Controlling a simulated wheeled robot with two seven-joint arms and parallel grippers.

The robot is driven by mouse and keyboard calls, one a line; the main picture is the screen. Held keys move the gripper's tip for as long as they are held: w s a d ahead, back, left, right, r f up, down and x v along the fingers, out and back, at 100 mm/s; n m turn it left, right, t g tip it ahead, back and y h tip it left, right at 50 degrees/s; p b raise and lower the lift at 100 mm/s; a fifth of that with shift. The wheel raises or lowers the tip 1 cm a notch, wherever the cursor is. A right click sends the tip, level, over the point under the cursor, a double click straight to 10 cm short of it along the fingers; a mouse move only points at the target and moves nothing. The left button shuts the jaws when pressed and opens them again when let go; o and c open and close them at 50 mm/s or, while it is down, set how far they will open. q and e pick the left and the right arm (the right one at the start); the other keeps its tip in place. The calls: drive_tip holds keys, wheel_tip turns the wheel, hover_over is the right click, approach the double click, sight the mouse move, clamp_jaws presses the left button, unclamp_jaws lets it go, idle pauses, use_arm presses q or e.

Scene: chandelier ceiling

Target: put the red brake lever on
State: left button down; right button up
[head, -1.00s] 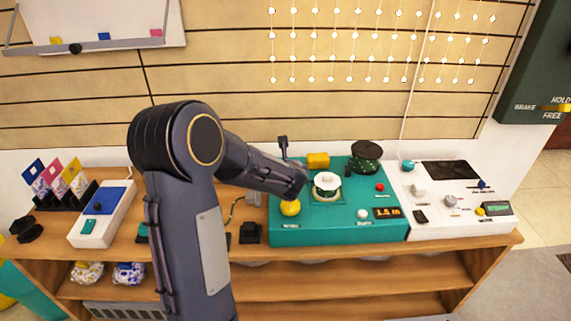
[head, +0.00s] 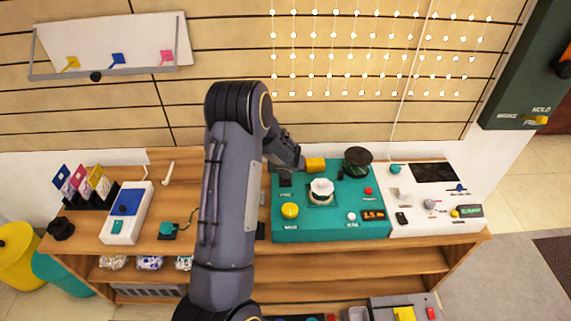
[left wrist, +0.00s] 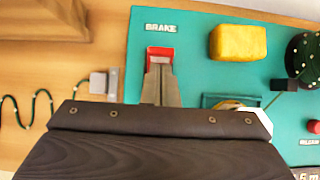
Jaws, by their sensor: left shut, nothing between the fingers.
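The red brake lever (left wrist: 160,53) shows in the left wrist view as a small red piece just below the BRAKE label on the teal panel (left wrist: 190,70). My left gripper (left wrist: 160,68) is shut and empty, its grey fingertips right at the lever; I cannot tell whether they touch. The fingers cover part of the lever. In the head view my left gripper (head: 296,163) is over the back left corner of the teal panel, beside the yellow block, and the red lever cannot be made out there. My right gripper is not in view.
The yellow block (head: 315,164), a white knob (head: 321,188) and a dark round piece (head: 357,157) stand on the panel near the gripper. A white console (head: 440,215) adjoins on the right. A dark green wall board (head: 530,80) reads BRAKE, HOLD, FREE.

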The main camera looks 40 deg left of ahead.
use_arm(q)
drive_tip(key=shift+r, duration=0.1)
drive_tip(key=shift+r+p, duration=0.7)
drive_tip(key=shift+p, duration=0.05)
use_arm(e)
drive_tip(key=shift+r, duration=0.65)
